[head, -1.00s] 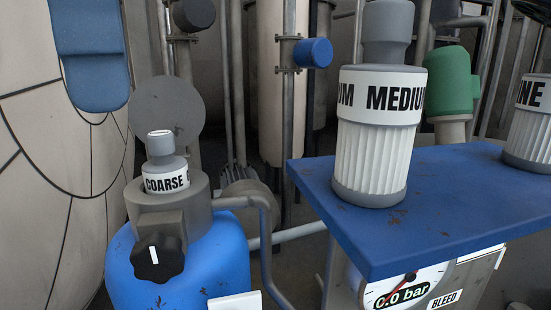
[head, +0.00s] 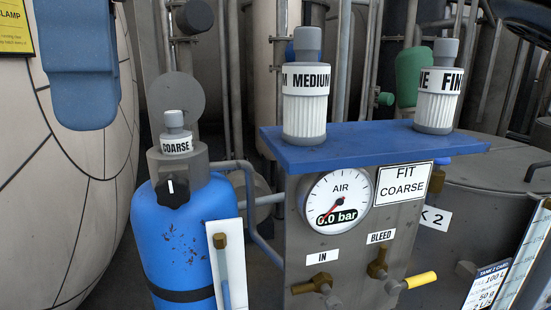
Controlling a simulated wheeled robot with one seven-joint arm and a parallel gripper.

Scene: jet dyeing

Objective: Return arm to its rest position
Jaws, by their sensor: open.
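My gripper is not in view, and no part of my arm can be made out for sure. The head view shows the filter station. A blue housing (head: 185,240) stands at the left with the COARSE cartridge (head: 176,140) seated upright in its grey top. The MEDIUM cartridge (head: 304,100) and the FINE cartridge (head: 437,95) stand upright and apart on a blue shelf (head: 370,148). A round AIR gauge (head: 338,199) below the shelf reads 0.0 bar. A sign (head: 403,183) beside it says FIT COARSE.
A black knob (head: 172,193) sits on the housing's front. The IN valve (head: 313,284) and the yellow-handled BLEED valve (head: 420,280) stick out from the grey panel. A large pale curved vessel (head: 80,200) fills the left. A grey tank (head: 500,190) and a card (head: 487,285) are at the right.

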